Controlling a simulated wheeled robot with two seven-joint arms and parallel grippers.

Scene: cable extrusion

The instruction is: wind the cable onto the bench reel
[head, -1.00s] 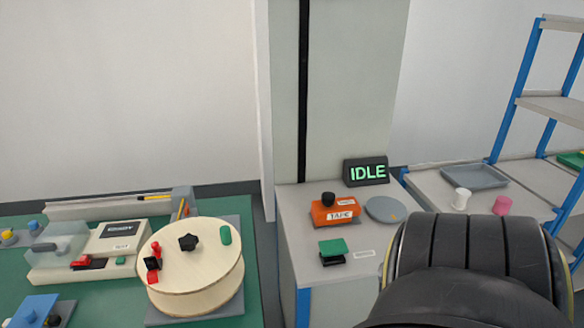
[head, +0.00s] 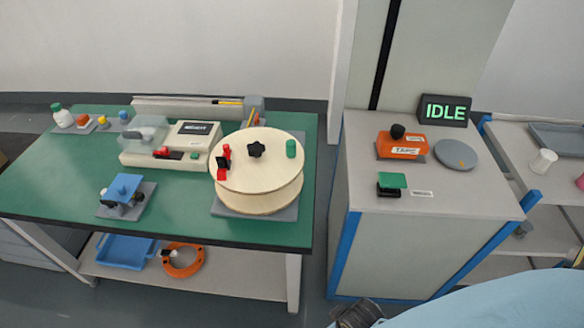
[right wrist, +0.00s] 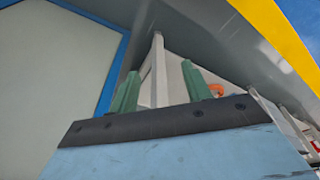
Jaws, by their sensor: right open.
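The bench reel (head: 258,190) is a pale wooden drum on a grey base at the right end of the green bench. Its top carries a black star knob (head: 256,150), a green peg (head: 291,149) and a red and black clip (head: 224,160). No cable shows on it. An orange ring (head: 183,260), likely the cable coil, lies on the bench's lower shelf. My right gripper (right wrist: 162,88) shows two green fingers spread apart with nothing between them. A small orange patch (right wrist: 216,89) shows beyond it in the right wrist view. My left gripper is out of view.
A beige machine (head: 185,145) and a blue fixture (head: 124,188) stand on the bench. A blue tray (head: 124,251) is on the lower shelf. A grey cabinet (head: 430,245) holds an orange tape dispenser (head: 402,146) and an IDLE sign (head: 445,110). Floor shows between bench and cabinet.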

